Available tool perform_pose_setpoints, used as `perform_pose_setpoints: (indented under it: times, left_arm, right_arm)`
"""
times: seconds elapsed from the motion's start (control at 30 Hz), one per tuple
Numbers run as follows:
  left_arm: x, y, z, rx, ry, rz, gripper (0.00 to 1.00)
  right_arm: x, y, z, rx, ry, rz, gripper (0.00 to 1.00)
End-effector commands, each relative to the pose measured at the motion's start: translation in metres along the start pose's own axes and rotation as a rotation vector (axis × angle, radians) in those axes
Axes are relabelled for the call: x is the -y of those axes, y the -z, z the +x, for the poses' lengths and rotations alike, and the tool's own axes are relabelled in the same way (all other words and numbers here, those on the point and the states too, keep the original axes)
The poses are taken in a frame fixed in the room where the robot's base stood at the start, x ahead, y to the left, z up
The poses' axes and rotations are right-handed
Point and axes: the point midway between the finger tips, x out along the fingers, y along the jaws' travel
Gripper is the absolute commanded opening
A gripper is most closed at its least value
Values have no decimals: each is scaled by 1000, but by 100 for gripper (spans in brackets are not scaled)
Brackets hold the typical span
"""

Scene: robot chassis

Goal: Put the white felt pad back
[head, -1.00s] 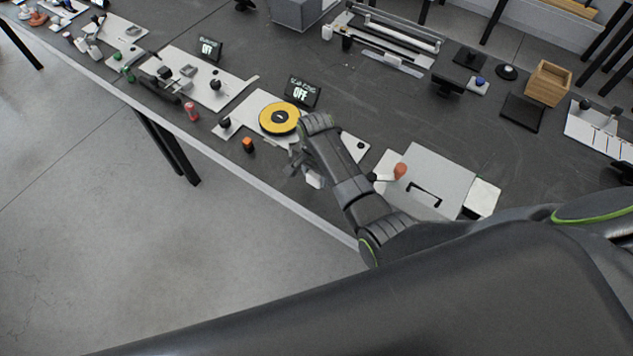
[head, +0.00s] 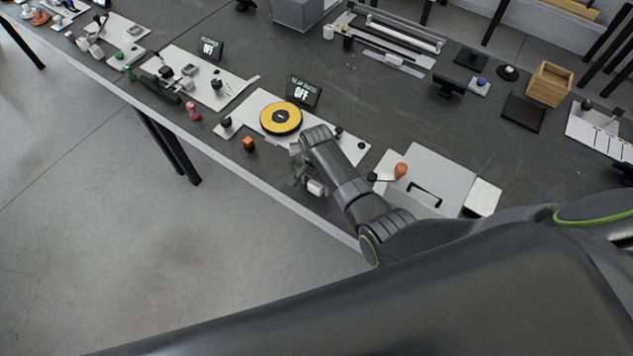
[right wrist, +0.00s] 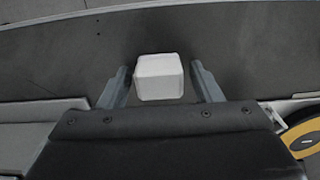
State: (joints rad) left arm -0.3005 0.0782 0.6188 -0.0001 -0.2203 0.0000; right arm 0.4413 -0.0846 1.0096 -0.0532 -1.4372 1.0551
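A white block (right wrist: 158,77), which looks like the white felt pad, shows in the right wrist view between the two fingers of my right gripper (right wrist: 160,84). A narrow dark gap shows on each side of it, so the fingers look open around it without touching. In the head view, my right gripper (head: 305,180) is low over the table's near edge, partly hidden by its own arm, and the white block (head: 316,187) shows by its fingers. Whether the block rests on the table is unclear. My left gripper is not in view.
A yellow disc (head: 281,118) sits on a white plate just behind my right gripper. An orange cube (head: 249,143) stands to the left. A grey case with a black handle (head: 424,190) and a white square (head: 482,198) lie to the right. The table's front edge is close.

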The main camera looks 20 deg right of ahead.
Motion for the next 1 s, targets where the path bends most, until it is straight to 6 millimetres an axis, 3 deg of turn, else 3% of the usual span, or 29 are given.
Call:
perform_pose_setpoints:
  times: [0.27,0.47,1.0]
  left_arm:
    - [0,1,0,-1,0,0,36]
    - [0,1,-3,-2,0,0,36]
    - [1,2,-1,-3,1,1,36]
  right_arm:
    - [0,0,0,0,0,0,62]
    - [0,0,-12,-1,1,0,62]
    - [1,0,-101,-2,3,0,62]
